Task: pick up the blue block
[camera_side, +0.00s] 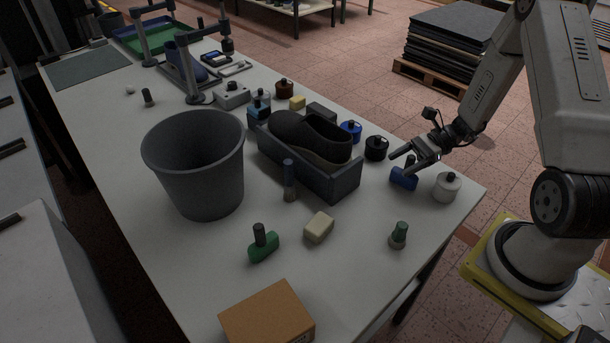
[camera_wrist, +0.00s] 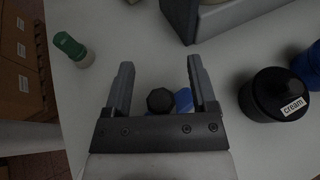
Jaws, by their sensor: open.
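The blue block (camera_side: 403,180) lies on the white table near its right edge, with a dark knob partly hidden by my gripper in the side view. My gripper (camera_side: 401,163) is just above it, pointing down at a slant, with its fingers apart and nothing held. In the wrist view, the blue block (camera_wrist: 184,99) and its black knob (camera_wrist: 160,100) show between the open fingers of my gripper (camera_wrist: 160,66), close to the palm edge. The gripper body hides part of the block. I cannot tell whether the fingers touch it.
A white jar (camera_side: 446,188) stands close on the right. A black cream jar (camera_side: 376,149) and a blue jar (camera_side: 350,131) stand behind on the left. A grey tray (camera_side: 345,182) holds a dark shoe. A green-capped bottle (camera_side: 398,236) stands in front.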

